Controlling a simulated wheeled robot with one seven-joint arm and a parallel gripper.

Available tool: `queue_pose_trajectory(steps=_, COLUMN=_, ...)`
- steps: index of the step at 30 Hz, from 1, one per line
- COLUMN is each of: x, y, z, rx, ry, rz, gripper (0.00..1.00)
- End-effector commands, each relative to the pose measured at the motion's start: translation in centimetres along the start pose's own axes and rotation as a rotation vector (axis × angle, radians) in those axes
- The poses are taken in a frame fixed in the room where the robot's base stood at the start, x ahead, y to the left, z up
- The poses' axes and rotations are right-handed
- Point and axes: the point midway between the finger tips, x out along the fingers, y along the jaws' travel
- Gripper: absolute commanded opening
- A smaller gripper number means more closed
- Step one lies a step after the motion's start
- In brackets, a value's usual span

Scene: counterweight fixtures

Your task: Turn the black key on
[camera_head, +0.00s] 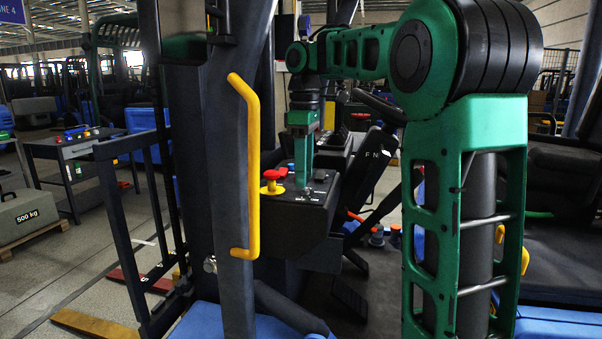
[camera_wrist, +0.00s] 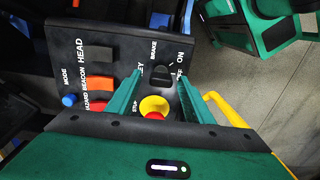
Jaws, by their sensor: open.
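The black key (camera_wrist: 162,77) sits on the dark control panel (camera_wrist: 112,42), beside the printed words KEY, ON and OFF. My gripper (camera_wrist: 160,75) is open, one green finger on each side of the key in the wrist view. I cannot tell whether the fingers touch it or how far above the panel they are. In the head view my gripper (camera_head: 302,184) points down at the panel (camera_head: 312,212), and the key cannot be made out there.
A red stop button on a yellow base (camera_wrist: 154,107) is close to the key; it also shows in the head view (camera_head: 271,177). An orange switch (camera_wrist: 100,84) and a blue knob (camera_wrist: 69,100) are on the panel. A yellow grab handle (camera_head: 252,165) stands left of my gripper.

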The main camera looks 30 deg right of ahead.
Motion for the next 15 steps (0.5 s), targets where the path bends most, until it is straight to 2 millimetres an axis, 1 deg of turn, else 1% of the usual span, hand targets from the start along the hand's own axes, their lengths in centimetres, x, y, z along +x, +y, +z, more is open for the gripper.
queue_pose_trajectory(steps=2, x=0.0, y=0.0, z=0.0, rx=0.0, ry=0.0, rz=0.0, gripper=0.47)
queue_pose_trajectory(steps=3, x=0.0, y=0.0, z=0.0, rx=0.0, ry=0.0, rz=0.0, gripper=0.42)
queue_pose_trajectory(steps=5, x=0.0, y=0.0, z=0.0, rx=0.0, ry=0.0, rz=0.0, gripper=0.28)
queue_pose_trajectory(steps=6, x=0.0, y=0.01, z=0.01, rx=0.0, ry=0.0, rz=0.0, gripper=0.18)
queue_pose_trajectory(steps=8, x=-0.01, y=0.02, z=0.01, rx=0.0, ry=0.0, rz=0.0, gripper=0.06)
queue_pose_trajectory(steps=15, x=-0.03, y=0.07, z=0.01, rx=0.01, ry=0.001, rz=0.001, gripper=0.06)
